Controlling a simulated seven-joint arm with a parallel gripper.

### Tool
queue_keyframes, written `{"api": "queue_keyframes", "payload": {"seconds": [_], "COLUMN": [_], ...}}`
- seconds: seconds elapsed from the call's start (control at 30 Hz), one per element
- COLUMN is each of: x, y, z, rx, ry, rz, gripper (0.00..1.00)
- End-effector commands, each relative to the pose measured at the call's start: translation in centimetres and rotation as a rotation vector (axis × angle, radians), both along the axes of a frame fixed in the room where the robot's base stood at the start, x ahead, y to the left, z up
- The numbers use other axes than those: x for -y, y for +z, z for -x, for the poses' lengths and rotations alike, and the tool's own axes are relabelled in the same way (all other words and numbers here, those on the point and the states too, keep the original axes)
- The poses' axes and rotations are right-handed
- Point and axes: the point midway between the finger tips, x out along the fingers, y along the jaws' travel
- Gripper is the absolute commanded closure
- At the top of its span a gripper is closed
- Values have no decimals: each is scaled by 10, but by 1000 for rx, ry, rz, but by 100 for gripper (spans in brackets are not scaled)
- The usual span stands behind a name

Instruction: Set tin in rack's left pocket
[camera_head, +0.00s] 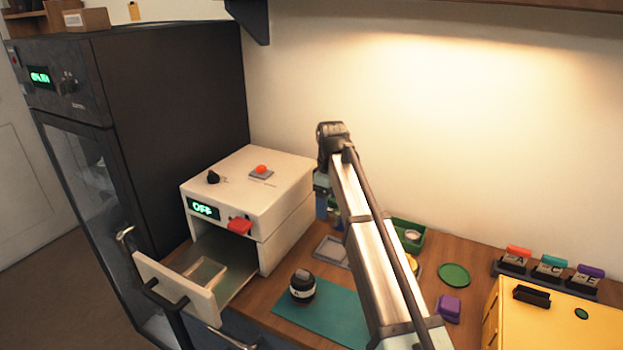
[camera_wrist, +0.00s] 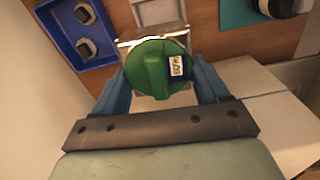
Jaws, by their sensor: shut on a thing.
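My gripper (camera_wrist: 160,88) is shut on a round green tin (camera_wrist: 148,68), with a blue finger on each side. The tin's top has a raised green ridge and a small printed label. In the wrist view the tin hangs over a grey tray with pockets (camera_wrist: 157,12), apparently the rack, and hides part of it. I cannot tell whether the tin touches it. In the head view the grey tray (camera_head: 331,250) lies on the table behind the mat, partly hidden by my arm. My gripper (camera_head: 325,208) is beside the white box there; the tin is not clearly visible.
A white box (camera_head: 250,200) with an open drawer (camera_head: 175,285) stands left. A black lens (camera_head: 302,286) is on the teal mat (camera_head: 335,313). A blue tray (camera_wrist: 75,57) holds two dark parts. Lettered blocks (camera_head: 551,267) and a yellow cabinet (camera_head: 560,320) are at right.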

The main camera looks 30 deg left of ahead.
Motion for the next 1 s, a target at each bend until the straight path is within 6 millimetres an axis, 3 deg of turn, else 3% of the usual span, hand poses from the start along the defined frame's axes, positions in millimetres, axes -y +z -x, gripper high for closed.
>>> {"api": "queue_keyframes", "payload": {"seconds": [0.1,0.2,0.57,1.0], "x": [10,14,15,15], "y": [-24,-34,-49,-84], "z": [7,9,9,9], "rx": [-1,-1,0,-1], "ry": [41,63,77,77], "rz": [0,0,0,0], "gripper": [56,56,56,56]}}
